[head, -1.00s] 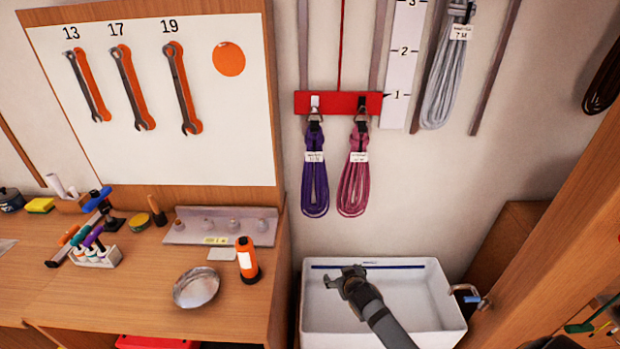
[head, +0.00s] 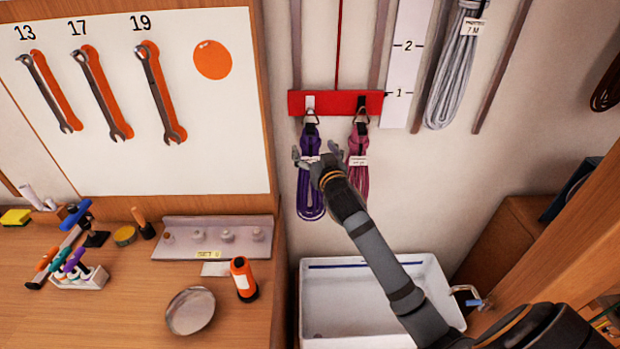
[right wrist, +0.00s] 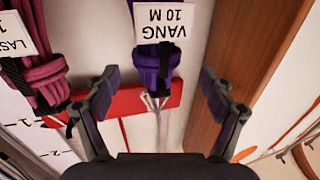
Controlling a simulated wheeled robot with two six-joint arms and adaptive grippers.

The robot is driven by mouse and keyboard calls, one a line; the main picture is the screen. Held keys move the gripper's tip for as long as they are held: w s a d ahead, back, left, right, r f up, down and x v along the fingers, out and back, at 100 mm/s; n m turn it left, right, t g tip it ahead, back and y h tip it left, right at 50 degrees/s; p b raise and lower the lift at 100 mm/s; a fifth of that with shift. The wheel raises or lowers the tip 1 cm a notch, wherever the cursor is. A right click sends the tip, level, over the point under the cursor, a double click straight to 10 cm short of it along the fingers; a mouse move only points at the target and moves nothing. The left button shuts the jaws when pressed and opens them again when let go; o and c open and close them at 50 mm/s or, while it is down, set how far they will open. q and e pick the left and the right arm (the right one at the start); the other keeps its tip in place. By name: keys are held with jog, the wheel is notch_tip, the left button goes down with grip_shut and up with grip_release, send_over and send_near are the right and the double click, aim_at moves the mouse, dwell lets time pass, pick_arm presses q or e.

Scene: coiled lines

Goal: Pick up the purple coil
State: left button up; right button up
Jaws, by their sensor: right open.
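The purple coil (head: 311,185) hangs from a hook on the red bar (head: 336,103) in the head view. Its lower loops hang free. In the right wrist view the purple coil (right wrist: 155,62) shows with a white tag reading "VANG 10 M" (right wrist: 163,22). My right gripper (head: 316,156) is in front of the coil at tag height, hiding part of it. In the right wrist view the open fingers of the right gripper (right wrist: 158,108) stand on either side of the coil, with gaps to it. My left gripper is not in view.
A pink coil (head: 358,175) hangs close on the right of the purple one. A grey coil (head: 452,75) hangs farther right. A white basin (head: 375,270) is below. The wooden wrench board (head: 262,120) stands to the left.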

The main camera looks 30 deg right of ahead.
aim_at(310, 139)
jog(key=shift+w+d+r+p, duration=0.2)
jog(key=shift+w+r+p, duration=0.25)
jog(key=shift+p, duration=0.1)
jog(key=w, duration=0.1)
jog(key=w+p, duration=0.1)
jog(key=w+d, duration=0.1)
jog(key=shift+w+f, duration=0.25)
jog(key=shift+w, duration=0.15)
jog(key=shift+w+f, duration=0.1)
jog(key=shift+w, duration=0.05)
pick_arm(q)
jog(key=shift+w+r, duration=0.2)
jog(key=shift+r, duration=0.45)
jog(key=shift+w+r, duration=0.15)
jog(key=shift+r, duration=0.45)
pick_arm(e)
jog(key=shift+c, duration=1.3)
grip_shut()
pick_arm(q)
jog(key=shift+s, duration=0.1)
